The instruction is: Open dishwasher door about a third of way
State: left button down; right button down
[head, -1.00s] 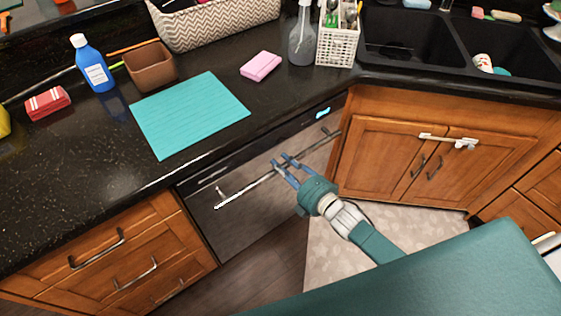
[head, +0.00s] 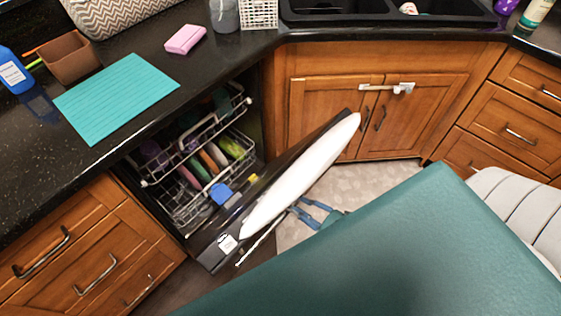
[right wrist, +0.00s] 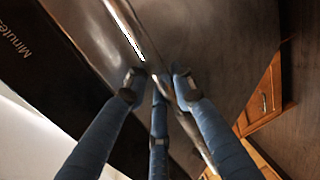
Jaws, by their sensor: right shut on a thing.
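The dishwasher door (head: 300,175) is tilted outward, partly open. Its dark top edge and white inner panel show in the head view, and its dark front face (right wrist: 215,35) fills much of the right wrist view. The door handle (head: 254,248) is a metal bar on the front. My right gripper (head: 302,212) is shut on the handle; its blue fingers close around the bar (right wrist: 132,38) in the right wrist view. In the head view my arm hides part of the gripper and the handle. My left gripper is not in view.
Dish racks (head: 205,150) with several coloured dishes are exposed inside the dishwasher. Wooden drawers (head: 85,260) stand to the left, and a corner cabinet (head: 335,115) stands close to the door's right end. A teal mat (head: 115,97) and a pink sponge (head: 185,39) lie on the counter.

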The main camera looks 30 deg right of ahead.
jog(key=c, duration=1.5)
grip_release()
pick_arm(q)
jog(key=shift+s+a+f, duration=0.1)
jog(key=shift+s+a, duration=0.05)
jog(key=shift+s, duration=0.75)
pick_arm(e)
jog(key=shift+o, duration=0.2)
jog(key=shift+s, duration=0.1)
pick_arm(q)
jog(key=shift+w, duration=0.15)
pick_arm(e)
jog(key=v, duration=1.1)
jog(key=shift+s, duration=0.35)
jog(key=shift+d, duration=0.15)
